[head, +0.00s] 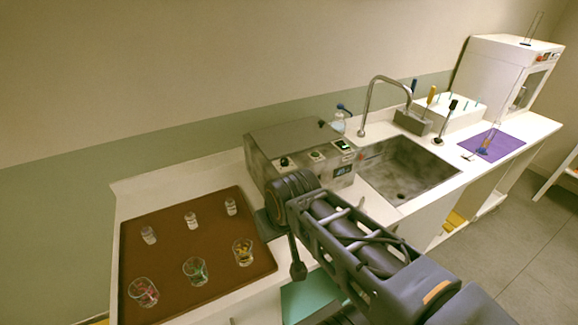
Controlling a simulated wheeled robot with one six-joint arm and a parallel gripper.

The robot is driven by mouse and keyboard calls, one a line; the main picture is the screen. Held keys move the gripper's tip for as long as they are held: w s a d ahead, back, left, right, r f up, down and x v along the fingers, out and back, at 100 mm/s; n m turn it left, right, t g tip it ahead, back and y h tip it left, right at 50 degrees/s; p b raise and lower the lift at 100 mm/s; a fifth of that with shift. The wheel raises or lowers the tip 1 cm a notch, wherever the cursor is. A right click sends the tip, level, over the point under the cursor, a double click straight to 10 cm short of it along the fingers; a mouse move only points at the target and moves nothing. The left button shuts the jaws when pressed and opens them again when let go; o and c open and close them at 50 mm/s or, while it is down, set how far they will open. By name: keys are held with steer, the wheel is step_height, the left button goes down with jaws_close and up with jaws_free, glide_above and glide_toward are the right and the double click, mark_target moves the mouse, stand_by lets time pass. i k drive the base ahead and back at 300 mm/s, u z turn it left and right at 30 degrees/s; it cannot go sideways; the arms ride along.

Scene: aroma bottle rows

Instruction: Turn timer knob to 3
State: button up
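A grey metal box-shaped device (305,138) stands on the white counter in the middle of the head view. Its front panel carries a round dark knob (284,162) at the left, a second round dial (316,155), a green-lit part (343,145) at the upper right and a small dark display (343,171). I cannot tell which knob is the timer, and the markings are too small to read. My dark arm reaches in from the lower right and covers the lower left of the panel. My gripper's fingers cannot be made out.
A brown tray (215,287) at the left holds three small vials and three glass beakers. A sink (400,170) with a curved faucet (366,100) lies right of the device. Farther right are a rack with tools, a purple mat (496,146) and a white cabinet machine (500,65).

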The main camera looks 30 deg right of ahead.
mark_target(284, 161)
steer(key=u, duration=0.05)
steer(key=k, duration=1.1)
steer(key=z, duration=0.8)
steer(key=i, duration=1.2)
steer(key=u, duration=0.7)
